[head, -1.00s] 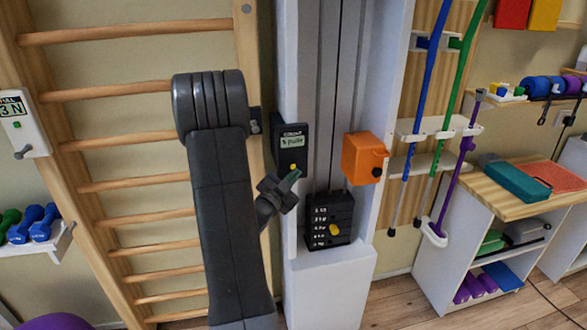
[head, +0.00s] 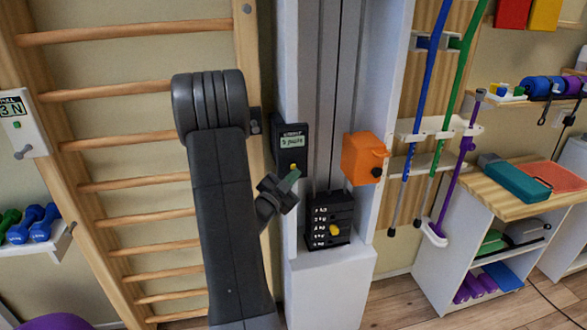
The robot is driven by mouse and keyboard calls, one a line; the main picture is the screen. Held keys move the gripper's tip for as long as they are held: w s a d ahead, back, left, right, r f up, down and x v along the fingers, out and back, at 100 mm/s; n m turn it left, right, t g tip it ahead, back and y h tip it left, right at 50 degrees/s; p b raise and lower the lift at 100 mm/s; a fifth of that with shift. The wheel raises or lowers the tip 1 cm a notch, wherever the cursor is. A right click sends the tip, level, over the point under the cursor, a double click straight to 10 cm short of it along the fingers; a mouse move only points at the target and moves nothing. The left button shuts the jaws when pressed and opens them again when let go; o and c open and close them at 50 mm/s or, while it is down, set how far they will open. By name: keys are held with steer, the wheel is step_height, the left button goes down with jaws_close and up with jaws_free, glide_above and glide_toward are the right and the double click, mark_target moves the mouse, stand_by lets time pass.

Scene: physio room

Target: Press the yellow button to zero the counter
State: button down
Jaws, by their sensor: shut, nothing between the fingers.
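The counter (head: 291,142) is a dark box on the white column, with a small pale display that seems to read "5 pulls". Its yellow button (head: 293,166) shows low on the box, just above my gripper's fingertips. My gripper (head: 292,180) is shut and empty, its tips pointing up and right close below the button. I cannot tell whether the tips touch the counter or stand a little in front of it. Part of the box's lower edge is hidden behind my gripper.
An orange box (head: 362,158) with a black knob sits right of the counter. A black weight stack (head: 328,222) with a yellow pin is below. Wooden wall bars (head: 120,138) stand on the left. Walking sticks (head: 460,165) hang on the right.

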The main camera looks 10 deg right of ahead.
steer(key=shift+w, duration=0.15)
stand_by(0.4)
steer(key=shift+w+b, duration=0.25)
steer(key=shift+b, duration=0.15)
steer(key=shift+w, duration=0.5)
stand_by(0.5)
steer(key=shift+s+b, duration=0.15)
steer(key=shift+b, duration=0.25)
steer(key=shift+s+b, duration=0.4)
steer(key=shift+s, duration=0.35)
